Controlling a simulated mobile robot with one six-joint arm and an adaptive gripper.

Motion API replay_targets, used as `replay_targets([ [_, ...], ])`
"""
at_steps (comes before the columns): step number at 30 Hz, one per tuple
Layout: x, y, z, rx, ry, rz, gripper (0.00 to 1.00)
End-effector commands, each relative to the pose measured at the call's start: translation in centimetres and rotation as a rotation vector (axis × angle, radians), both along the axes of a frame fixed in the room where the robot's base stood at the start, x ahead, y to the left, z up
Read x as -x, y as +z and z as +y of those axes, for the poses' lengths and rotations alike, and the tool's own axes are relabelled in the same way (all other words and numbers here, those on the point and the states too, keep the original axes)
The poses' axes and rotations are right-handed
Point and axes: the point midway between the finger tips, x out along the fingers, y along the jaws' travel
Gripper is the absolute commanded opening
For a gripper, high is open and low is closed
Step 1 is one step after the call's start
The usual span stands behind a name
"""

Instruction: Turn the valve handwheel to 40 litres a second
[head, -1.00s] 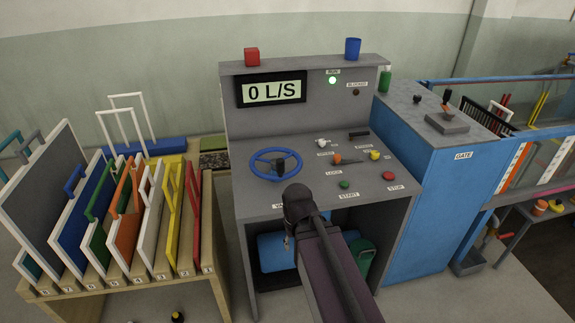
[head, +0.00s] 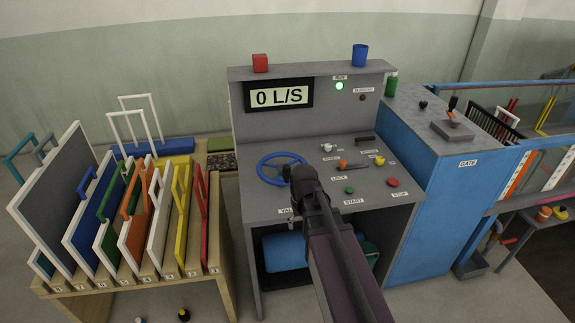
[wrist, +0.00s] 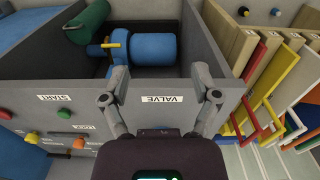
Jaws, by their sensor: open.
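The blue valve handwheel (head: 259,168) lies on the sloping grey console top in the head view. The end of my arm overlaps its right side and hides part of it. The display (head: 279,95) above it reads 0 L/S. My gripper shows in the wrist view (wrist: 161,85), open, with nothing between its two fingers. Its fingers are in front of the console's front edge, on either side of the VALVE label (wrist: 162,99).
A green lamp (head: 339,86) is lit under RUN. Right of the wheel are small knobs, a green START button (head: 350,190) and a red STOP button (head: 393,182). A rack (head: 150,283) of coloured panels stands left, and a blue GATE cabinet (head: 440,220) right.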

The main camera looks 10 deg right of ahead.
Motion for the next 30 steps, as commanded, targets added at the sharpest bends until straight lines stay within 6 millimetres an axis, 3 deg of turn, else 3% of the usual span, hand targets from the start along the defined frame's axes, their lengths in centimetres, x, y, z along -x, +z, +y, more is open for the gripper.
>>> replay_targets([
  [1,-2.1,2.1,0.0,0.0,0.008,0.0,0.79],
  [18,-17.4,13.1,0.4,-0.001,0.108,0.0,0.79],
  [24,-21.2,15.6,0.4,-0.001,0.136,0.0,0.79],
  [30,-22.7,16.5,0.4,-0.001,0.149,0.0,0.79],
])
